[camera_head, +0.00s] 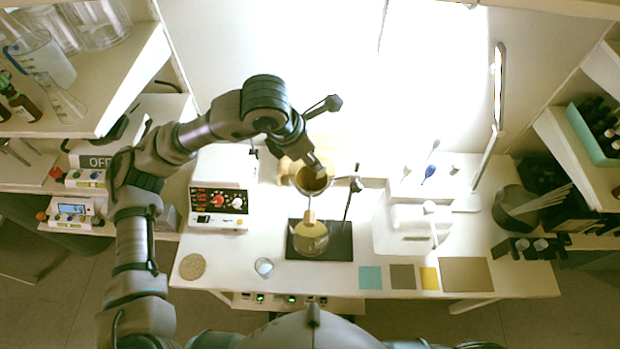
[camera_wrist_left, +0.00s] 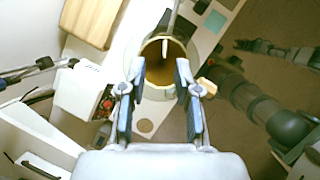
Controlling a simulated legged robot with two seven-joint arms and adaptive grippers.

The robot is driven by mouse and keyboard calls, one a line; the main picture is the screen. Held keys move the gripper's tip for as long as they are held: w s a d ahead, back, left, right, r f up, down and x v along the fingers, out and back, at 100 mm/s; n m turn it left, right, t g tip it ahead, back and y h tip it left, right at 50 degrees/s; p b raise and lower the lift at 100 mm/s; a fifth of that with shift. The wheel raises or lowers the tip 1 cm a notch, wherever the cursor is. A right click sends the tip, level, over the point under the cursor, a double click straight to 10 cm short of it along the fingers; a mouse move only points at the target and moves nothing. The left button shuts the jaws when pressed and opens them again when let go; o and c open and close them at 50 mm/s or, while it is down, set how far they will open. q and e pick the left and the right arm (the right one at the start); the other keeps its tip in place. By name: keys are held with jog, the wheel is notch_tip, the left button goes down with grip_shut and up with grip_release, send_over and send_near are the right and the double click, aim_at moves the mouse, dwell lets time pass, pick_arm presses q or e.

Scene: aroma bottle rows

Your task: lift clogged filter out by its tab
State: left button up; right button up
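A funnel (camera_head: 300,187) with a brown lining inside (camera_head: 313,181) is held above the table near a thin dark stand (camera_head: 350,205). The brown lining looks like the filter; I cannot make out its tab. My left gripper (camera_head: 318,170) is at the funnel's rim in the head view. In the left wrist view the left gripper (camera_wrist_left: 160,75) has its two fingers spread, with the pale funnel rim (camera_wrist_left: 150,91) and brown interior (camera_wrist_left: 166,66) showing between and beyond the tips. Nothing is seen pinched; whether a finger touches the rim is unclear. My right gripper is not in the head view.
A round flask (camera_head: 310,240) stands on the black stand base (camera_head: 340,250) below the funnel.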

aim_at(322, 173)
pick_arm(q)
jog(key=shift+s+d+f, duration=0.1)
jog(key=shift+d+f, duration=0.1)
jog(key=shift+d, duration=0.05)
jog(key=p+x, duration=0.1)
jog(key=x, duration=0.3)
jog(key=shift+f, duration=0.55)
jog(key=shift+a, duration=0.15)
